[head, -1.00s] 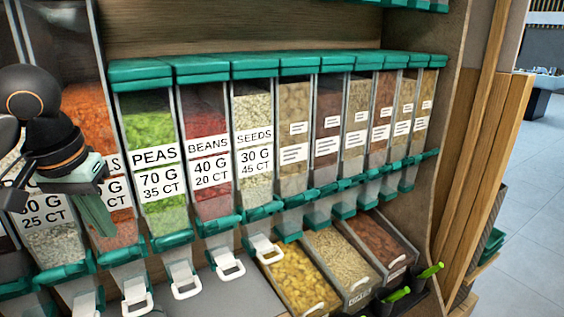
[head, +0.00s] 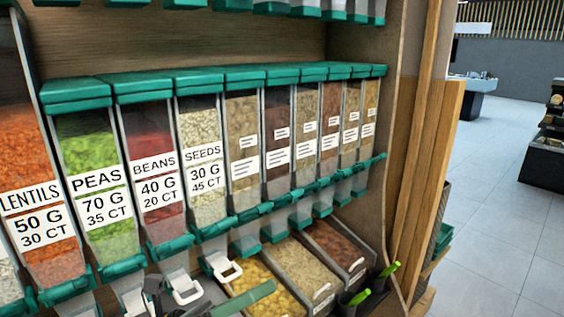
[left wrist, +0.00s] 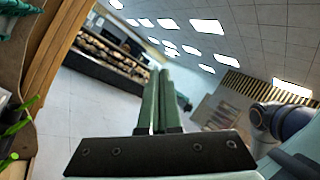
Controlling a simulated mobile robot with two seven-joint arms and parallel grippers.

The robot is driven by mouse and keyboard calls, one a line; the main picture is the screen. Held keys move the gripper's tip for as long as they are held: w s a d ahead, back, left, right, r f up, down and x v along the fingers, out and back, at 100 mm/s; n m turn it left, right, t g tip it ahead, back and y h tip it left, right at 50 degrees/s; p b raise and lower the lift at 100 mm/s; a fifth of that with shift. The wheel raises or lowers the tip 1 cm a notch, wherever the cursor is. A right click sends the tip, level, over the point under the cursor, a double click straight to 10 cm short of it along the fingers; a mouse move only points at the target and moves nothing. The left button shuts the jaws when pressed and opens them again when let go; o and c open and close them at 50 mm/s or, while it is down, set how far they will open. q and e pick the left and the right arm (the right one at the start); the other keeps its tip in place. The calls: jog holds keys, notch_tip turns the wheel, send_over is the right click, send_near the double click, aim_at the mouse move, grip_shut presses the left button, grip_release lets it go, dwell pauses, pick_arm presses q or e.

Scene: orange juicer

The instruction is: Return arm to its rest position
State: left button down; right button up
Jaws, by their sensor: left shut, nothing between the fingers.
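My left gripper (head: 268,287) shows at the bottom edge of the head view, its green fingers pointing right and slightly up. It is in front of the lower bins, with most of its arm out of the picture. In the left wrist view the two green fingers (left wrist: 160,80) lie side by side, closed and empty. They point away from the shelf toward the open shop floor. My right gripper is in neither view.
A row of clear dispensers with green lids, among them peas (head: 97,180) and beans (head: 158,165), fills the shelf. Open bins (head: 310,270) and green scoop handles (head: 388,270) sit below. A wooden side post (head: 428,170) ends the shelf; tiled floor (head: 490,230) lies clear beyond.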

pick_arm(q)
jog(key=w+a+f+n+t+y, duration=0.1)
jog(key=a+f+n+t+y, duration=0.35)
jog(key=f+n+y, duration=0.6)
jog(key=w+a+f+n+t+y, duration=0.3)
jog(key=f+n+t, duration=0.4)
jog(key=n, duration=0.9)
jog(key=s+a+f+n+g+y, duration=0.2)
jog(key=s+f+n+g+y, duration=0.1)
jog(key=s+f+n, duration=0.4)
jog(key=s+a+f+n+g+y, duration=0.3)
jog(key=s+f+n+g, duration=0.2)
jog(key=s+f, duration=0.6)
notch_tip(320, 180, down, 4)
jog(key=shift+a+f+n, duration=0.25)
jog(key=shift+a+n, duration=0.1)
jog(key=shift+n, duration=0.7)
jog(key=shift+a, duration=0.15)
